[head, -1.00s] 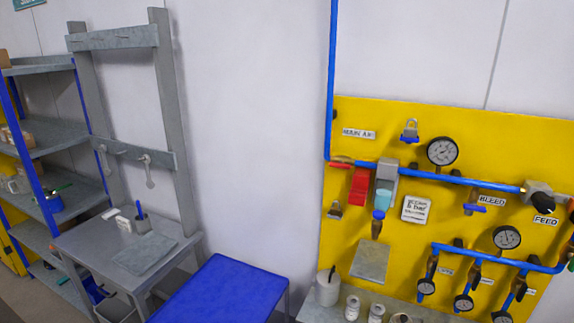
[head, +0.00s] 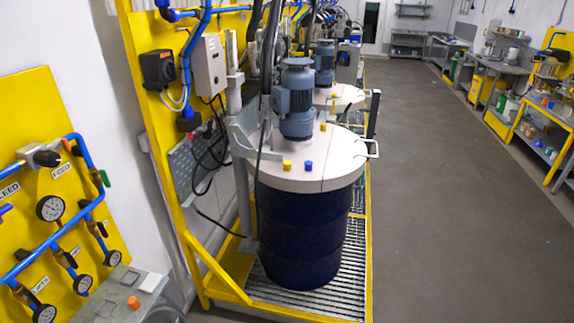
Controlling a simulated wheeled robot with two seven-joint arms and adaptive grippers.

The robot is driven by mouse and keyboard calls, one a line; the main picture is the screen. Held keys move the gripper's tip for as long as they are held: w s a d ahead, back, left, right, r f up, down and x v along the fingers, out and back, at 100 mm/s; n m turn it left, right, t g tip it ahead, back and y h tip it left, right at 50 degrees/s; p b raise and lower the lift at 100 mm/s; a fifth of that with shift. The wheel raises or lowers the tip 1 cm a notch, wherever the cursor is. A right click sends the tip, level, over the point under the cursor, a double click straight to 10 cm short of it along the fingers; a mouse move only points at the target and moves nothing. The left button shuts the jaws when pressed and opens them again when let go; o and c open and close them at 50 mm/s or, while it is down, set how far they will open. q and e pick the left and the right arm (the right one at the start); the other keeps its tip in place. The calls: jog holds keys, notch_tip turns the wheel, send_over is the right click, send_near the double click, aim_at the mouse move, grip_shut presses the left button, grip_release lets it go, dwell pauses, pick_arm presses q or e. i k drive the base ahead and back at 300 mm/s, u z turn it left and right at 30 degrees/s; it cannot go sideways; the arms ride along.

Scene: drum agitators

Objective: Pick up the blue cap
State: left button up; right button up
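A small blue cap (head: 309,165) sits on the pale round lid (head: 335,170) of the nearest dark blue drum (head: 300,235), near the lid's front edge. A yellow cap (head: 287,164) sits just left of it, with a small gap between them. Another small yellow piece (head: 323,127) is farther back on the lid, beside the grey-blue motor (head: 296,105). Neither of my grippers is in view.
The drum stands on a grating (head: 345,285) with a yellow frame. A second drum lid (head: 338,95) with a motor is behind. A yellow gauge panel (head: 40,110) and a grey box (head: 120,300) are at left. Open floor (head: 450,200) lies right, with benches beyond.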

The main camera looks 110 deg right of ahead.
aim_at(309, 164)
jog(key=z, duration=2.15)
